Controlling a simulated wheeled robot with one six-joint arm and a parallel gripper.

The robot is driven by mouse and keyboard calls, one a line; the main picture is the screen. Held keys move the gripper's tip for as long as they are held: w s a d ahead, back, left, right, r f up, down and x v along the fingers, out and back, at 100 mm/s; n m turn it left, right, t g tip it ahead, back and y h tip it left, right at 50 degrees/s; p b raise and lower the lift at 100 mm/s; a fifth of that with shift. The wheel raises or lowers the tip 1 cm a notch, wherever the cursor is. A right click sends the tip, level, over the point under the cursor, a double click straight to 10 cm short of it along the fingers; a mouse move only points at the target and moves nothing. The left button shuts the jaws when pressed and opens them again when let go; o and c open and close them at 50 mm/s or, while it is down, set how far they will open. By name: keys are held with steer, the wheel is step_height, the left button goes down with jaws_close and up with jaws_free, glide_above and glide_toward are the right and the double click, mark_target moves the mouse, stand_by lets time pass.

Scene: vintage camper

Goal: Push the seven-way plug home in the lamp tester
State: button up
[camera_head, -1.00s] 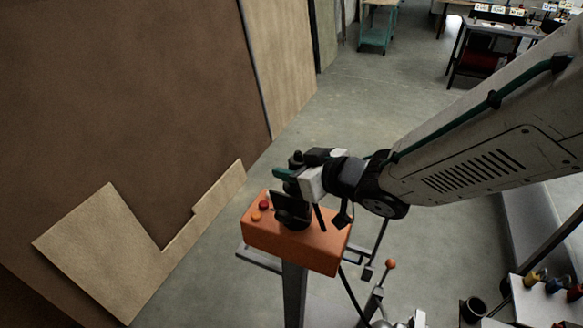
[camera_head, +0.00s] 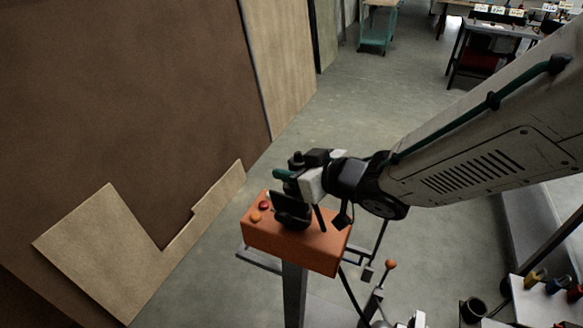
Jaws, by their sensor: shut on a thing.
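The lamp tester (camera_head: 312,249) is an orange box on a grey post, with a red and an orange round lens on its top left. My gripper (camera_head: 291,208) is over the top of the box, pointing down, shut on a dark plug-like piece (camera_head: 290,222). I take this piece for the seven-way plug; it is small and mostly hidden by the fingers. Its lower end meets the top of the box. How deep it sits in the socket cannot be told, as the gripper hides the socket.
A lever with an orange knob (camera_head: 391,264) stands right of the post. A tray with small coloured items (camera_head: 545,287) and a dark cup (camera_head: 473,308) are at lower right. A brown panel wall (camera_head: 130,90) fills the left.

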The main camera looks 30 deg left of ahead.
steer(key=shift+f, duration=0.55)
steer(key=o, duration=1.1)
steer(key=v, duration=0.7)
steer(key=shift+s+d, duration=0.1)
steer(key=shift+d, duration=0.25)
